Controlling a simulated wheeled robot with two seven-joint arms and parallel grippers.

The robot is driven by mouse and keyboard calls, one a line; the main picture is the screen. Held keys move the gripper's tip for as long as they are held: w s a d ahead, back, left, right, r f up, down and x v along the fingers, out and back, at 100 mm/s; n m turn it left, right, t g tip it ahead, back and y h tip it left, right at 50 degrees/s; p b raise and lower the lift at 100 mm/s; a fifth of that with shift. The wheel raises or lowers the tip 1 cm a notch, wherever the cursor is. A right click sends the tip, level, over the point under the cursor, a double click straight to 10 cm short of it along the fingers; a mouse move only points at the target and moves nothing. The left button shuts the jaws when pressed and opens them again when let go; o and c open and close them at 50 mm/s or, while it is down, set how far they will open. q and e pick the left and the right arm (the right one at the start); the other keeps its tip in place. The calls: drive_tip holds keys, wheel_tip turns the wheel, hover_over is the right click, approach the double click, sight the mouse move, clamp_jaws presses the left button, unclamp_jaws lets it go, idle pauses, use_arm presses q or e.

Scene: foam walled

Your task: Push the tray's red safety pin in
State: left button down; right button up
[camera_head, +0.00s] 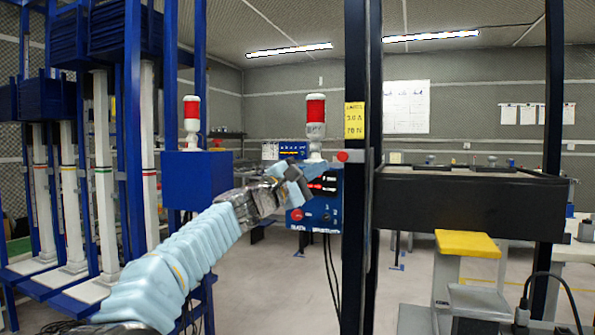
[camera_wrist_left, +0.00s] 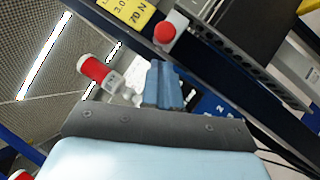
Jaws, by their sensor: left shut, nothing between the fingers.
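The red safety pin (camera_head: 343,155) shows as a round red knob on a grey bracket at the dark post, by the left end of the black tray (camera_head: 460,207). In the left wrist view the red knob (camera_wrist_left: 164,33) stands just beyond my fingertips, with a visible gap. My left gripper (camera_head: 308,178) is shut and empty, in front of the blue control box, below and left of the knob. Its blue fingers (camera_wrist_left: 164,84) show together in the wrist view. How deep the pin sits is hidden. My right gripper is not in view.
The blue control box (camera_head: 325,215) with a red button and displays is right behind my left gripper. A red-and-white beacon (camera_head: 315,110) rises above it. A yellow-topped step (camera_head: 467,244) stands below the tray. Blue racks fill the left side.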

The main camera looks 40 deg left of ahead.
use_arm(q)
drive_tip(key=shift+w+d+r, duration=0.2)
drive_tip(key=shift+d+r, duration=0.05)
drive_tip(key=shift+d, duration=0.2)
drive_tip(key=shift+w+d+r, duration=0.15)
drive_tip(key=shift+d+r, duration=0.05)
drive_tip(key=shift+d, duration=0.25)
drive_tip(key=d, duration=0.2)
drive_tip(key=w+d+b, duration=0.1)
drive_tip(key=d, duration=0.1)
